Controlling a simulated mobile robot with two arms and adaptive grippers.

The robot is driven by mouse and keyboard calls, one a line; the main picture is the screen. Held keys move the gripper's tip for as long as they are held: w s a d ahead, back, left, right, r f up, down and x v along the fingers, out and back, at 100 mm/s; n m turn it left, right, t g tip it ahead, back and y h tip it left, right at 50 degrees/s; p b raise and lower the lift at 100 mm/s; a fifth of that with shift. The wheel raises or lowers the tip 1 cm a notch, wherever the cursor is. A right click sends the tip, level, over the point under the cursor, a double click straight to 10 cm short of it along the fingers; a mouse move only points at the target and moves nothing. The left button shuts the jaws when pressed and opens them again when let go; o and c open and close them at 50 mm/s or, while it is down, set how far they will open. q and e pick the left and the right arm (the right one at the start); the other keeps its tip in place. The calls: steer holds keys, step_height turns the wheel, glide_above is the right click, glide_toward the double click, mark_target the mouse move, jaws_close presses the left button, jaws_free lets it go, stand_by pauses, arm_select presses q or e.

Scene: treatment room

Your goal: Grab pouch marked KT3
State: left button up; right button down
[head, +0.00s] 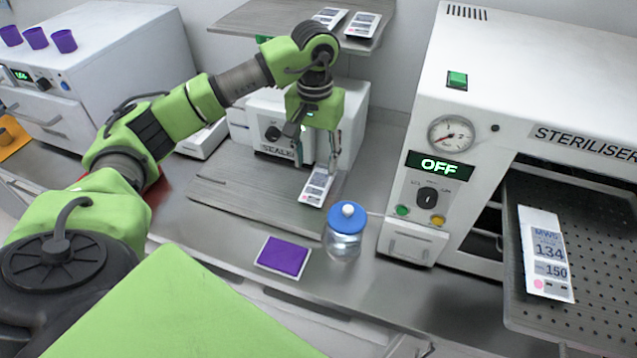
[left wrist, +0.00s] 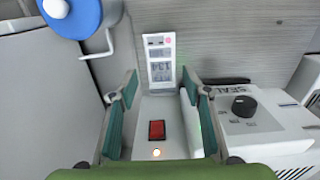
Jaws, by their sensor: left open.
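A white pouch (head: 318,187) with a grey printed label lies on the grey board in front of the sealer; its mark is too small to read. In the left wrist view the pouch (left wrist: 160,62) shows between and beyond the fingertips, with what looks like 134 upside down. My left gripper (head: 318,150) is open and empty above it, pointing down; its two green-padded fingers also show in the left wrist view (left wrist: 160,90). Another pouch (head: 545,255), marked MWS 134 150, lies on the steriliser tray. Two pouches (head: 330,17) (head: 362,25) lie on the shelf, marks unreadable. No KT3 is legible.
The sealer (head: 275,130) stands behind the board (head: 235,190). A blue-lidded jar (head: 345,235) and a purple pad (head: 283,257) are near the counter's front. The steriliser (head: 470,120) reads OFF, with its perforated tray (head: 600,210) out. The shelf (head: 265,18) overhangs behind my arm.

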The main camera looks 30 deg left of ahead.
mark_target(315, 189)
arm_select(q)
step_height(315, 189, down, 3)
steer(key=shift+f, duration=0.1)
steer(key=shift+f+p, duration=0.5)
steer(key=shift+p, duration=0.2)
steer(key=f+p, duration=0.1)
steer(key=f, duration=0.2)
steer(key=shift+s+f+p, duration=0.1)
steer(key=shift+s+p, duration=0.1)
steer(key=shift+p, duration=0.15)
steer(key=shift+w+f, duration=0.1)
steer(key=shift+f, duration=0.45)
steer(key=c, duration=0.6)
